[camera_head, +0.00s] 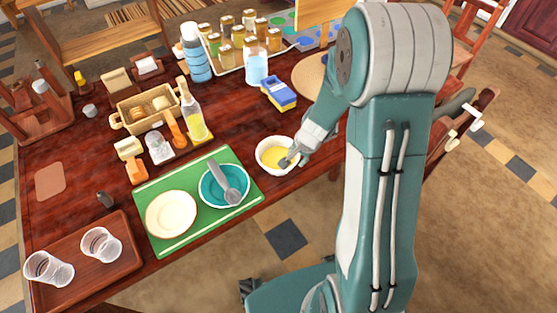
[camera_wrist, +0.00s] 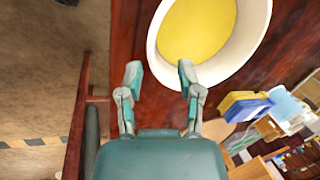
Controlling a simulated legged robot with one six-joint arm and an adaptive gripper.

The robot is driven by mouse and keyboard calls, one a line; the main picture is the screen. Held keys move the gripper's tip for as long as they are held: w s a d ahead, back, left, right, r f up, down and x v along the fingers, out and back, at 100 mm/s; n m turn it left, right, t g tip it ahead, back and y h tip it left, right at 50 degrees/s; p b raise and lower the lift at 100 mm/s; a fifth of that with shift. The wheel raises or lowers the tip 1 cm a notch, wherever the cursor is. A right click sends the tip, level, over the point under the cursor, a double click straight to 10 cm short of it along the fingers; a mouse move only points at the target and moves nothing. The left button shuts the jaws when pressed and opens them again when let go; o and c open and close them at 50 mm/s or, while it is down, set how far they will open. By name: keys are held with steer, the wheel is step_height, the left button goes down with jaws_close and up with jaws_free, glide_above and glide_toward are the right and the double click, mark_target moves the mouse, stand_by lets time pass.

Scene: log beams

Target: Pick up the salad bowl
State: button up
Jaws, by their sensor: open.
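A white bowl (camera_head: 273,172) with a yellow inside stands near the table's front edge, right of the green mat. It fills the top of the wrist view (camera_wrist: 226,68), partly cut off. My gripper (camera_head: 290,159) is at the bowl's right side. In the wrist view my gripper (camera_wrist: 160,74) is open with nothing held. One fingertip overlaps the bowl's near rim, the other shows over the bare table outside it. I cannot tell whether either touches the bowl. A teal bowl (camera_head: 207,197) holding a grey utensil (camera_head: 222,174) sits on the mat.
The green mat (camera_head: 178,248) also bears a cream plate (camera_head: 171,214). A blue and yellow box (camera_head: 279,93) stands behind the white bowl, and a bottle (camera_head: 193,115) and basket (camera_head: 146,107) stand farther left. The table's front edge is close to the bowl.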

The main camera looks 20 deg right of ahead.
mark_target(278, 158)
steer(key=shift+x, duration=3.3)
steer(key=shift+s+a, duration=0.15)
steer(key=shift+a, duration=0.05)
steer(key=shift+c, duration=0.4)
jaws_close()
